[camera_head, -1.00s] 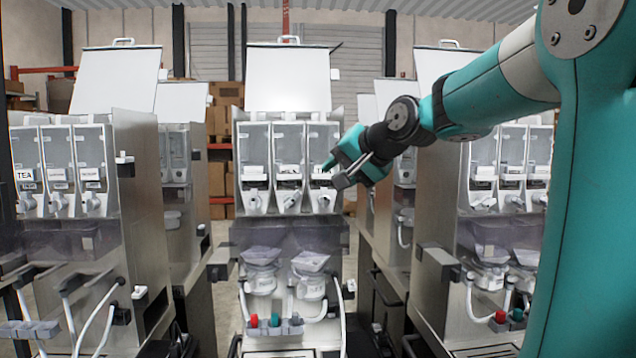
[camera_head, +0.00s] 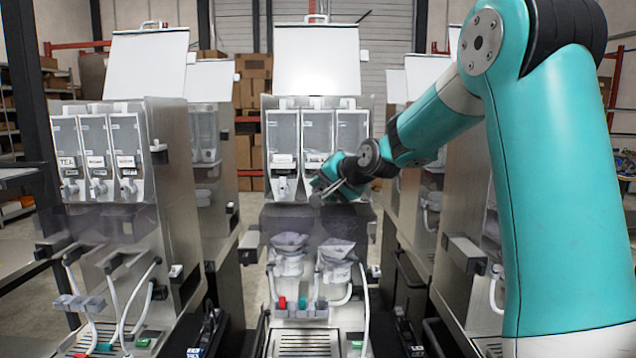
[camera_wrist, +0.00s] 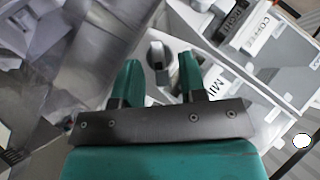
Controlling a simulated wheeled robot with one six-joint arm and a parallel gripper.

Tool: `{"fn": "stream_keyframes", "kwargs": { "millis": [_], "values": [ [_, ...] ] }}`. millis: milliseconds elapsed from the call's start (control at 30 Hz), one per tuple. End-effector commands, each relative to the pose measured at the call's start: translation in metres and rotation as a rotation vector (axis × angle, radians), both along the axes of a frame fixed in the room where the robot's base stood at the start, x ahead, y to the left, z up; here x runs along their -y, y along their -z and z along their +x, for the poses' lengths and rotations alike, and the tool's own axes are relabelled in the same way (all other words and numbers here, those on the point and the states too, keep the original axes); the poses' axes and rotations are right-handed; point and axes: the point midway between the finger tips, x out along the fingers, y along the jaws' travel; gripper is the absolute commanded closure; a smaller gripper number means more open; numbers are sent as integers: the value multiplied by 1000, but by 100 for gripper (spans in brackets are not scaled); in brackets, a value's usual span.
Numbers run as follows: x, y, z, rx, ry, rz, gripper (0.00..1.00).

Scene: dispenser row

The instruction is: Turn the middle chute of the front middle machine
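The front middle machine (camera_head: 318,120) stands ahead with three clear canisters in a row. Its left chute (camera_head: 283,187) is in plain view. In the head view my gripper (camera_head: 322,188) is in front of the middle and right canisters' lower parts and hides the middle chute. In the wrist view my gripper (camera_wrist: 160,66) is open, its two teal fingers apart. A chute (camera_wrist: 157,55) with a dark part shows between and beyond the fingertips.
Another machine (camera_head: 165,130) stands at the left, and one (camera_head: 463,240) at the right is partly behind my arm. Below the canisters are two funnel cups (camera_head: 290,250) and a drip tray (camera_head: 303,343). Lids stand raised on top. Floor shows between the machines.

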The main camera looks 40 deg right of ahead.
Motion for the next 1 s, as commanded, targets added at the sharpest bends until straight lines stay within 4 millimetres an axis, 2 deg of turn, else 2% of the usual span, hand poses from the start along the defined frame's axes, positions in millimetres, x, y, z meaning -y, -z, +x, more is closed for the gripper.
{"fn": "stream_keyframes", "kwargs": {
  "millis": [133, 467, 600, 633, 667, 733, 1000],
  "values": [
    [-1, 5, 12, -1, -1, 0, 62],
    [-1, 8, 14, 1, 1, 0, 62],
    [-1, 8, 14, 1, 0, 0, 92],
    [-1, 8, 14, 1, 0, 0, 93],
    [-19, 7, 14, 1, -10, -2, 93],
    [-8, 8, 15, 0, -2, 0, 92],
    [-1, 8, 14, -5, 0, -10, 93]
  ]
}}
